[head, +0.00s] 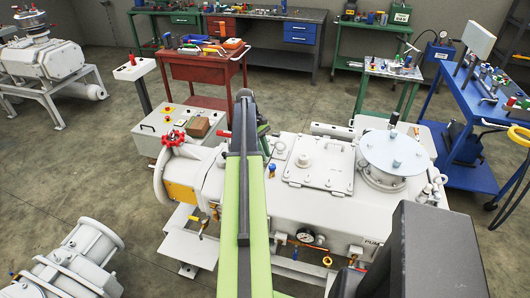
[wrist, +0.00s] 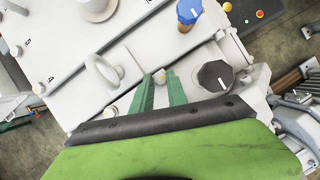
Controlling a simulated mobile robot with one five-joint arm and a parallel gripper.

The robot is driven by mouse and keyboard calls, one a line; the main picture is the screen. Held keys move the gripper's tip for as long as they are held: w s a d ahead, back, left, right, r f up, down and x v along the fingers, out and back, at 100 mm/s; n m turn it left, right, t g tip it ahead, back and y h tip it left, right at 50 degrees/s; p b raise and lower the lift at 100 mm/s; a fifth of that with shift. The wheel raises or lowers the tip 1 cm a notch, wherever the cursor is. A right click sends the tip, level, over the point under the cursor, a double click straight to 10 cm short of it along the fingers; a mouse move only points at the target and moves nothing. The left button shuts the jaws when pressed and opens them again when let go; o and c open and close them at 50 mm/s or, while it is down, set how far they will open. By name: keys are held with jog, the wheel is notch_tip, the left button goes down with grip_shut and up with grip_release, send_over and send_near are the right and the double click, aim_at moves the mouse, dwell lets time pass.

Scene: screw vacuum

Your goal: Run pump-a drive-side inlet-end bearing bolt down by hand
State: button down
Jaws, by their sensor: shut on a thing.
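In the wrist view my gripper (wrist: 160,80) has its two green fingers close together over the white pump casing (wrist: 75,60). A small pale bolt head (wrist: 160,76) shows between the fingertips, and the fingers are shut on it. The bolt's shank and its hole are hidden, so I cannot tell how deep it sits. In the head view the white pump (head: 345,215) stands in front of me, with my green and black arm reaching over it. The arm hides most of the gripper's work area there.
Close to the fingers in the wrist view are a lifting ring (wrist: 102,72), a black knob (wrist: 216,74) and a blue knob (wrist: 188,13). In the head view a red handwheel (head: 173,138), a control box (head: 180,125) and a red tool cart (head: 203,68) stand beyond.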

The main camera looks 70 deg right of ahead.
jog(key=shift+w+d+m, duration=0.1)
jog(key=shift+d+m, duration=0.05)
jog(key=shift+m, duration=0.45)
jog(key=c, duration=1.3)
grip_release()
jog(key=p+v, duration=1.6)
jog(key=v, duration=0.1)
jog(key=shift+s+d+r, duration=0.25)
jog(key=shift+d, duration=0.1)
